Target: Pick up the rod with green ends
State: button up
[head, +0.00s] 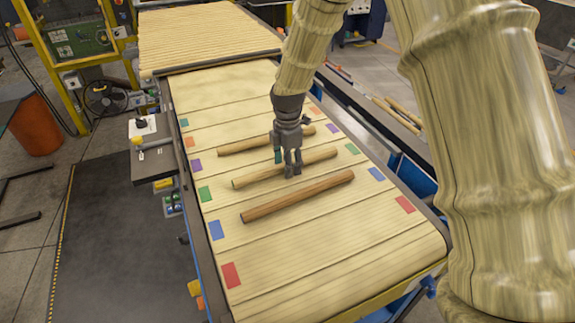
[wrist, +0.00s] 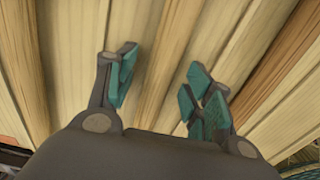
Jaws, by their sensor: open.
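Three plain wooden rods lie crosswise on the slatted wooden belt (head: 300,255). No rod shows green ends of its own. The middle rod (head: 257,178) lies in line with a green patch at the left belt edge (head: 205,193) and another at the right (head: 352,149). My gripper (head: 287,164) is over this rod, its fingers hiding part of it; I cannot tell whether they touch it. In the wrist view, my gripper (wrist: 163,88) has its teal-padded fingers apart over pale wood strips; rod and slats are hard to tell apart there.
The back rod (head: 240,147) lines up with purple patches, the darker front rod (head: 290,199) with blue ones. Both lie close to my gripper. The belt's front part, near the red patch (head: 232,275), is free. Raised rails border the belt.

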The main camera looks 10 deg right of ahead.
grip_shut()
jog(key=shift+r, duration=0.1)
